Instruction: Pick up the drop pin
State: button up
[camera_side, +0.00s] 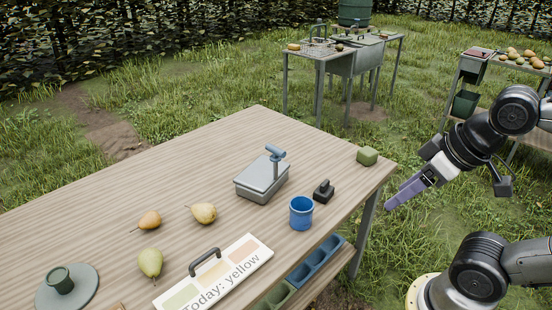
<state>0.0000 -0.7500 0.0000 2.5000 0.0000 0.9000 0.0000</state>
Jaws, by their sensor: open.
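A blue-grey T-shaped piece (276,155), which looks like the drop pin, stands upright at the right side of a grey box-like device (258,180) on the wooden table. Its lower end is hard to make out, so I cannot tell if it sits in the device. My gripper (397,200) has purple fingers and is open and empty. It hangs past the table's right edge, well to the right of the pin and touching nothing.
On the table (110,205) are a black handled block (323,191), a blue cup (301,213), a green block (367,156), several pears (203,213), a handled sign board (235,265) reading "Today: yellow", and a plate (50,291) with a green cup (60,281). Back left is clear.

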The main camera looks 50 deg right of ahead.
jog(key=w+d+r+t, duration=0.1)
jog(key=w+r+t, duration=0.55)
jog(key=w, duration=0.65)
jog(key=w+d+r+t, duration=0.1)
jog(key=w+r+t, duration=0.55)
jog(key=w, duration=0.65)
jog(key=w+f+y, duration=0.1)
jog(key=w+f, duration=0.2)
jog(key=w, duration=0.1)
jog(key=m, duration=0.2)
send_near(265, 145)
jog(key=s, duration=0.4)
jog(key=shift+g+h, duration=0.3)
jog(key=shift+h, duration=0.2)
jog(key=w, duration=1.3)
jog(key=shift+w+d, duration=0.15)
jog(key=shift+w, duration=0.15)
